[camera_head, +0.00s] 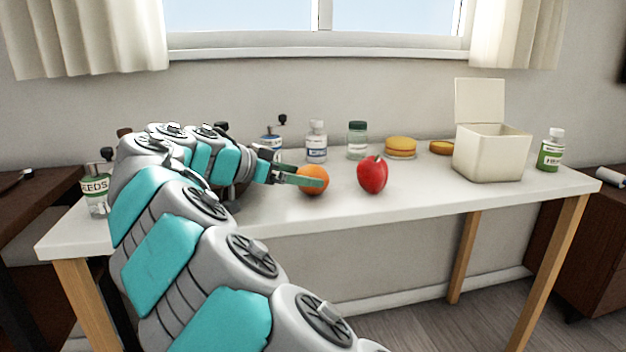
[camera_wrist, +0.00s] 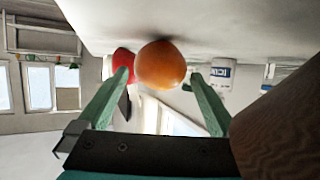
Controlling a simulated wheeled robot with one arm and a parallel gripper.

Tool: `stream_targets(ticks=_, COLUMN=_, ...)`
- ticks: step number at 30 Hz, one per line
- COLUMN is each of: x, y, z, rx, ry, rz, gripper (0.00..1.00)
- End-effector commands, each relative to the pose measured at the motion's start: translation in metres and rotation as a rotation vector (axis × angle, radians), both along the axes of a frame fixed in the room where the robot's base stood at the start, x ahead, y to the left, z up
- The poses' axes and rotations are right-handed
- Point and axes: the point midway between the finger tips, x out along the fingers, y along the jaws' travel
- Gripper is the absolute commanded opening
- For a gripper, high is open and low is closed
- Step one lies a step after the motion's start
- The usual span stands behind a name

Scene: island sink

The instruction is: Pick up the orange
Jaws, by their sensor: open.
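The orange (camera_head: 313,179) sits on the white table in the head view, left of a red apple. In the wrist view the orange (camera_wrist: 161,64) appears between and just beyond the tips of the two green fingers of my gripper (camera_wrist: 163,82). The fingers are apart, with gaps visible on both sides of the orange. I cannot tell whether either finger touches it.
The red apple (camera_head: 372,175) stands right of the orange. White bottles (camera_head: 316,142), a green-capped jar (camera_head: 357,140) and a burger-like item (camera_head: 400,147) stand behind. An open white box (camera_head: 491,152) is at the right. The white table (camera_head: 420,195) is clear in front of it.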

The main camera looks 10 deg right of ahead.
Motion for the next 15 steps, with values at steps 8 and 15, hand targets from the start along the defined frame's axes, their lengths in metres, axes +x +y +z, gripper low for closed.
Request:
stream_targets(ticks=8, x=0.014, y=-0.032, z=-0.014, rx=-0.001, ry=0.001, rz=-0.001, gripper=1.0)
stream_targets(ticks=15, x=0.015, y=-0.033, z=-0.015, rx=0.0, ry=0.0, rz=0.001, gripper=0.99)
